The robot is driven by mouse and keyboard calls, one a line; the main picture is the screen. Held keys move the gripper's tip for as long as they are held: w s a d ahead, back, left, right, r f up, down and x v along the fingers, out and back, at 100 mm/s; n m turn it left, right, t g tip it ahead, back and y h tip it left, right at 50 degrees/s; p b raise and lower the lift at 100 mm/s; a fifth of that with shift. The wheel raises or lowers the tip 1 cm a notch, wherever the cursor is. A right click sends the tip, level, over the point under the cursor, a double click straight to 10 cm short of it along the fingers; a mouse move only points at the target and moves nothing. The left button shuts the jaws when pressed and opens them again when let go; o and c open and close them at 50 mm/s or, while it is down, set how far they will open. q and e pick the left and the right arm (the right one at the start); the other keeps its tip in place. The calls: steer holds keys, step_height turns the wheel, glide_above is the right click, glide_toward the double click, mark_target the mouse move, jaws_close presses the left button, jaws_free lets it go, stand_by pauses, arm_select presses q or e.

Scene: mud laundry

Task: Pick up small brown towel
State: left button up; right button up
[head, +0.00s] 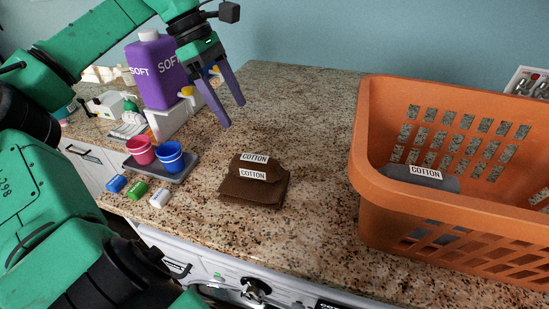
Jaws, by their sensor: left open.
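A small brown towel (254,190) lies folded on the granite counter, right of the cups. Two white COTTON labels show on the brown cloth, one above the other, so it looks layered; I cannot tell if it is one towel or two stacked. My left gripper (234,114) comes in from the upper left with its purple fingers pointing down. It is open and empty, above and behind the towel in the picture and apart from it. My right gripper is not in view.
An orange laundry basket (362,190) with a dark COTTON-labelled cloth (400,174) stands at right. A purple SOFT bottle (152,85) is at left. A grey tray (180,174) holds a pink cup (140,151) and a blue cup (170,159). Counter (315,225) between towel and basket is clear.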

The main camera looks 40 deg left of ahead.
arm_select(q)
glide_above(251, 157)
steer(key=s+a, duration=0.2)
steer(key=a, duration=0.1)
steer(key=f, duration=0.5)
steer(key=shift+s+d, duration=0.1)
steer(key=shift+d, duration=0.15)
steer(key=shift+w+d+f, duration=0.2)
steer(key=shift+w+f, duration=0.2)
steer(key=shift+f, duration=0.2)
steer(key=shift+w+d+f, duration=0.15)
steer(key=shift+w+f, duration=0.2)
steer(key=shift+f, duration=0.25)
steer(key=b+x, duration=0.1)
steer(key=x, duration=0.3)
steer(key=shift+w+d+f, duration=0.2)
steer(key=shift+d, duration=0.05)
steer(key=shift+s+d+f, duration=0.1)
steer(key=shift+f, duration=0.05)
steer(key=shift+s, duration=0.1)
steer(key=shift+c, duration=0.6)
steer(key=c, duration=0.6)
jaws_close()
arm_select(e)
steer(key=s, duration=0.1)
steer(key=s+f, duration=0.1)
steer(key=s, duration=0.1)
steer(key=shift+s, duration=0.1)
